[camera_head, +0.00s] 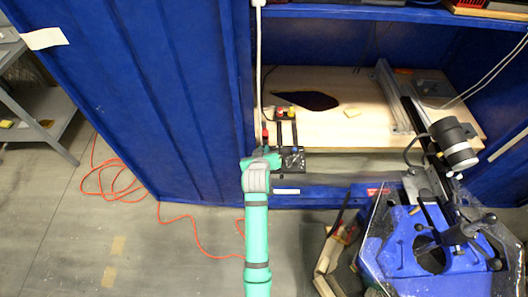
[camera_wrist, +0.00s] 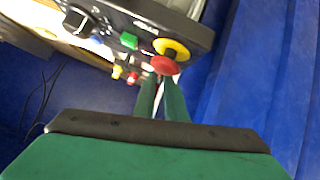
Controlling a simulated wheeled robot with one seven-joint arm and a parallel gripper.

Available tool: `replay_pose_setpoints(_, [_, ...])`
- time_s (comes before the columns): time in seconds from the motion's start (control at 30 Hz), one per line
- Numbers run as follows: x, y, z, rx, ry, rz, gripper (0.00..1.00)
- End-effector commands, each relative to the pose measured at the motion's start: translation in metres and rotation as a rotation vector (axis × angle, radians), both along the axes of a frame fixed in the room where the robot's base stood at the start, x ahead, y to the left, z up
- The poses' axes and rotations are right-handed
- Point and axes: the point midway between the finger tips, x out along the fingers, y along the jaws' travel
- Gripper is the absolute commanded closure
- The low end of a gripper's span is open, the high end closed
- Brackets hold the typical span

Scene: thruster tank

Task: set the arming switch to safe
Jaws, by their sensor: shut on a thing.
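A dark control box (camera_wrist: 190,30) fills the top of the wrist view. It carries a black knob (camera_wrist: 77,20), a green button (camera_wrist: 128,41) and a red mushroom button (camera_wrist: 165,65) beside a yellow ring. Small levers with a yellow tip (camera_wrist: 117,72) and a red tip (camera_wrist: 132,78) stick out below. My gripper (camera_wrist: 163,84) is shut on a small pale part just under the red button. The fingers hide most of it, so I cannot tell its setting. In the head view my gripper (camera_head: 264,158) is at the left side of the box (camera_head: 291,163).
A blue cabinet with a wooden worktop (camera_head: 350,125) surrounds the box. Its blue door (camera_head: 190,90) stands at the left. A blue machine (camera_head: 430,240) stands at the lower right. An orange cable (camera_head: 110,180) lies on the floor at the left.

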Motion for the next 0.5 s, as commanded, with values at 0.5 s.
replay_pose_setpoints(0.5, [0.0091, -0.0015, 0.0022, -0.001, 0.259, 0.0, 1.0])
